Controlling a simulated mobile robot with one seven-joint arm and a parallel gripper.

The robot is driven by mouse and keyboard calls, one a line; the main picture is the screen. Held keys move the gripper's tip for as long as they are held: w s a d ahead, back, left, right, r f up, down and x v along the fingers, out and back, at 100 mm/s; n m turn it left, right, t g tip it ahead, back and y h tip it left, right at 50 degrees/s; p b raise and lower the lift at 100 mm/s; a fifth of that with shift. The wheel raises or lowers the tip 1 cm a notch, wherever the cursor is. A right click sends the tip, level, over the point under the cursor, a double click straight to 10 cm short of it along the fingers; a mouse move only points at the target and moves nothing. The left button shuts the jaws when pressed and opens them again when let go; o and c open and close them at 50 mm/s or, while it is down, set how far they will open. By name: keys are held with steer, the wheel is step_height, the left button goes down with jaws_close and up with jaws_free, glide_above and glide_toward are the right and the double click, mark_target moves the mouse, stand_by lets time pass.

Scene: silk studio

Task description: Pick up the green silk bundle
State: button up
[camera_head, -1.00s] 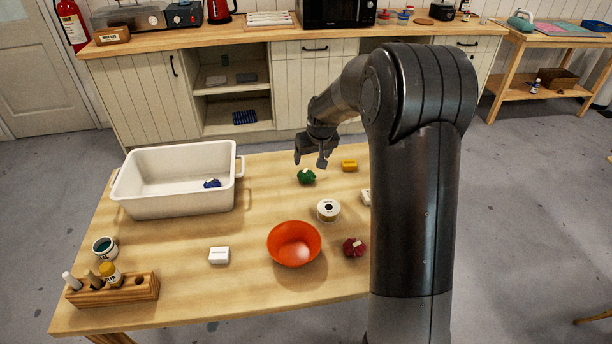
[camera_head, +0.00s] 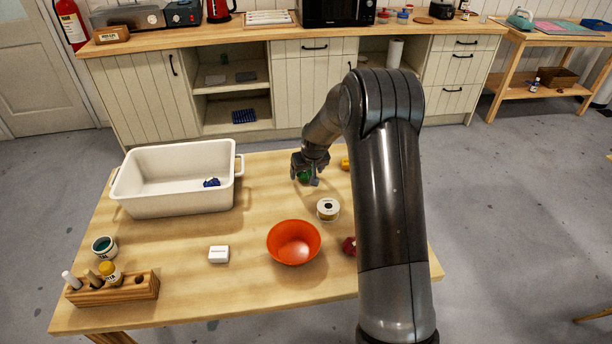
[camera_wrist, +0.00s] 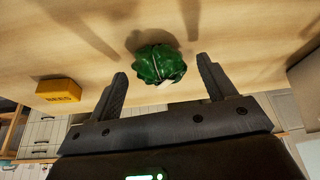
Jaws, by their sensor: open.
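The green silk bundle (camera_head: 304,176) lies on the wooden table, partly hidden by my gripper in the head view. In the wrist view the green silk bundle (camera_wrist: 158,64) is a crumpled dark green lump with a small pale tag on its near side. My gripper (camera_head: 305,179) is low over the table at the bundle. In the wrist view my gripper (camera_wrist: 162,72) is open, with one finger to each side of the bundle. I see bare table between the bundle and both fingers. I cannot tell the exact height of the fingertips.
A yellow block (camera_wrist: 59,91) lies beside the bundle. A white tub (camera_head: 175,200) holding a blue bundle (camera_head: 211,183) stands at left. A ribbon spool (camera_head: 328,209), orange bowl (camera_head: 294,243) and red bundle (camera_head: 349,246) are nearer. Table left of the bundle is clear.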

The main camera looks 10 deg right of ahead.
steer(key=shift+w+f, duration=0.2)
steer(key=shift+f, duration=0.2)
steer(key=c, duration=1.1)
